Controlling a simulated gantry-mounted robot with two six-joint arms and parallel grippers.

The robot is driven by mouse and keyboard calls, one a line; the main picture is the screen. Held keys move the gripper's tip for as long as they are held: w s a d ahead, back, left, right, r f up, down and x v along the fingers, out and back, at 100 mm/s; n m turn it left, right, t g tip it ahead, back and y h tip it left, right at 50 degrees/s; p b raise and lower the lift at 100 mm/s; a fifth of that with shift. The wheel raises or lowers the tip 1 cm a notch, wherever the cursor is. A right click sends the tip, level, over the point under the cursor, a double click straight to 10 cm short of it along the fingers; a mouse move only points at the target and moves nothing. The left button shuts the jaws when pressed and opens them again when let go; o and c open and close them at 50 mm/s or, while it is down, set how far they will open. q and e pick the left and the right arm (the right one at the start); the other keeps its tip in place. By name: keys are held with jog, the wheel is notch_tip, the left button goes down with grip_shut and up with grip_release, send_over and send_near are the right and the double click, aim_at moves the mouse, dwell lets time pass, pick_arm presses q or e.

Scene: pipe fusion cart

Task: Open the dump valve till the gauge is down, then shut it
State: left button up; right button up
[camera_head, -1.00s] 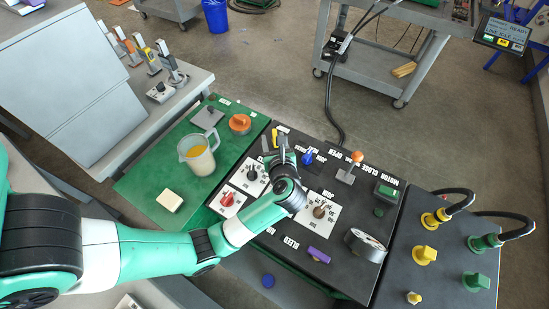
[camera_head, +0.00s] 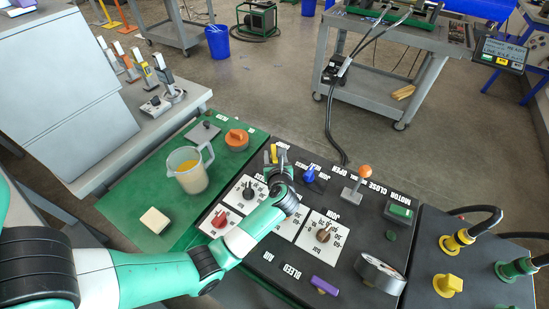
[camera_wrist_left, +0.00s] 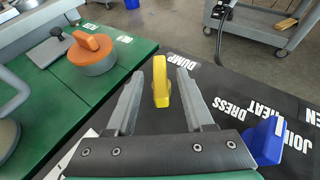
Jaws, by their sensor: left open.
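The yellow dump valve handle (camera_wrist_left: 161,82) stands on the black panel beside the DUMP label in the left wrist view. It also shows in the head view (camera_head: 274,153). My left gripper (camera_wrist_left: 158,95) is open, with one finger on each side of the yellow handle and a visible gap on both sides. In the head view my left gripper (camera_head: 277,158) is over the far left part of the panel. The round gauge (camera_head: 380,272) stands at the panel's right front; its face is seen too edge-on to read. My right gripper is not in view.
A blue handle (camera_wrist_left: 264,141) is right of my left gripper. An orange-topped round item (camera_wrist_left: 92,53) is left of it on the green mat. A pitcher (camera_head: 188,170) stands on the mat. An orange-knobbed lever (camera_head: 358,183) rises from the panel.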

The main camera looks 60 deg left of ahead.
pick_arm(q)
jog(key=shift+w+a+f, duration=0.1)
jog(key=shift+a+f, duration=0.05)
jog(key=shift+a, duration=0.25)
grip_shut()
jog(key=shift+p, duration=0.55)
jog(key=m+t+h+p, duration=0.1)
jog(key=p, duration=0.3)
jog(key=m+t+h+p, duration=0.1)
jog(key=m+t+p, duration=0.1)
jog(key=p, duration=0.2)
jog(key=m+t+h+p, duration=0.1)
jog(key=m+t+p, duration=0.1)
jog(key=p, duration=0.2)
jog(key=shift+s+a+r+p, duration=0.2)
jog(key=shift+s+r+p, duration=0.1)
jog(key=shift+s+r, duration=0.05)
jog(key=shift+f+m+t+h+p, duration=0.3)
jog(key=shift+m+t+h+p, duration=0.15)
jog(key=shift+p, duration=0.2)
